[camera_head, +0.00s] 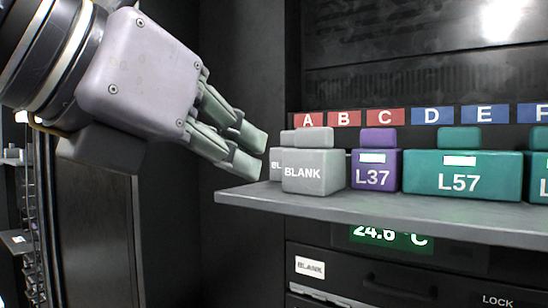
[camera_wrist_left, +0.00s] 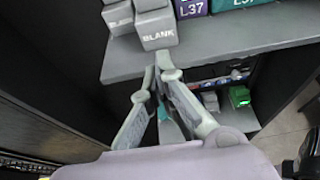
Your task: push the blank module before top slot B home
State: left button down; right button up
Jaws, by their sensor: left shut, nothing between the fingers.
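A grey module marked BLANK (camera_head: 310,176) stands on the grey shelf (camera_head: 390,218), below the red labels A (camera_head: 308,119) and B (camera_head: 344,118). It also shows in the left wrist view (camera_wrist_left: 157,36). A second grey blank module (camera_head: 276,163) is beside it on the left, partly hidden by it in the head view; the wrist view shows it too (camera_wrist_left: 118,20). My left gripper (camera_head: 252,151) is left of both blanks, near the shelf's left end, fingers shut and empty. In the wrist view its fingertips (camera_wrist_left: 162,70) appear in front of the shelf edge, apart from the modules.
A purple L37 module (camera_head: 377,177) and a green L57 module (camera_head: 461,181) stand to the right on the shelf. Below it are a green temperature display (camera_head: 390,236) and a dark panel with a BLANK label (camera_head: 310,268). The space in front of the shelf looks clear.

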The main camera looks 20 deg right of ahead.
aim_at(302, 172)
pick_arm(q)
jog(key=shift+d+r+p+x, duration=0.1)
jog(key=shift+r+p+x, duration=0.2)
jog(key=shift+x, duration=1.55)
jog(key=shift+d+r+p+x, duration=0.1)
jog(key=shift+r+p+x, duration=0.2)
jog(key=shift+x, duration=1.55)
jog(key=shift+d+r+p+x, duration=0.1)
jog(key=shift+r+p+x, duration=0.2)
jog(key=shift+x, duration=1.55)
jog(key=shift+w+d+p, duration=0.55)
jog(key=shift+w+d, duration=1.25)
jog(key=shift+d, duration=0.2)
jog(key=shift+s+a+f+b, duration=0.15)
jog(key=shift+s+a+b, duration=0.2)
jog(key=shift+b, duration=0.2)
jog(key=s+a+b, duration=0.2)
jog(key=a, duration=0.1)
jog(key=s+a+b, duration=0.1)
jog(key=b, duration=0.1)
jog(key=shift+s+a, duration=0.25)
jog(key=shift+a, duration=0.1)
jog(key=shift+s+a, duration=0.45)
jog(key=shift+a, duration=0.1)
jog(key=shift+r, duration=0.2)
pick_arm(e)
jog(key=shift+w+f, duration=0.15)
jog(key=shift+f, duration=0.45)
jog(key=shift+w+f, duration=0.15)
jog(key=shift+f, duration=0.4)
